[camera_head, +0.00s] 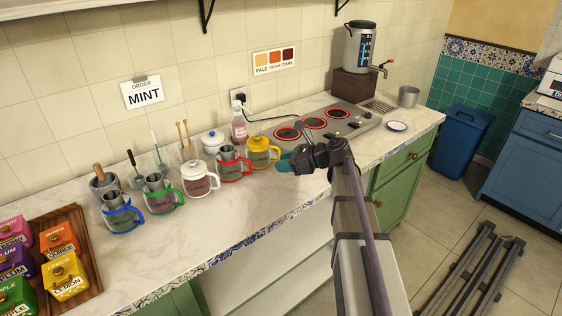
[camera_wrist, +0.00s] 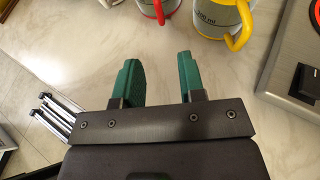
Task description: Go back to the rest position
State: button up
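My gripper (camera_wrist: 157,80) shows in the wrist view with its two green fingers apart and only bare counter between them. In the head view my gripper (camera_head: 285,163) hangs over the front of the marble counter, below the yellow-handled glass teapot (camera_head: 262,153). It is apart from the teapots. The yellow (camera_wrist: 222,16) and red-handled (camera_wrist: 158,8) teapots show at the top edge of the wrist view. The red-handled teapot (camera_head: 232,164) stands left of the yellow one in the head view.
White (camera_head: 200,180), green (camera_head: 162,194) and blue-handled (camera_head: 121,211) teapots stand further left. A wooden tray (camera_head: 88,262) holds tea boxes. A hob with red-lit rings (camera_head: 314,123) lies right, with a samovar (camera_head: 358,47) behind it. The front middle counter is clear.

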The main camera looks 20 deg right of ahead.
jog(key=s+a+n+g+h+p, duration=0.1)
jog(key=s+a+n, duration=0.1)
jog(key=n, duration=0.1)
jog(key=s+a+f+n+g+h+p, duration=0.1)
jog(key=s+a+n, duration=0.2)
jog(key=s+a+n+g+h+p, duration=0.1)
jog(key=s+a+n+g+p, duration=0.1)
jog(key=s+n, duration=0.1)
jog(key=shift+s+a+f, duration=0.15)
jog(key=shift+s+f, duration=0.1)
jog(key=shift+f, duration=0.05)
jog(key=s+a+n+g+h+p, duration=0.1)
jog(key=s+n+g+h+p, duration=0.2)
jog(key=s+n+h, duration=0.4)
jog(key=s+n+g, duration=0.1)
jog(key=s+n, duration=0.6)
jog(key=n, duration=0.2)
jog(key=shift+s+a+f+n+h+p, duration=0.2)
jog(key=shift+s+f+n+h+p, duration=0.1)
jog(key=shift+f+p, duration=0.1)
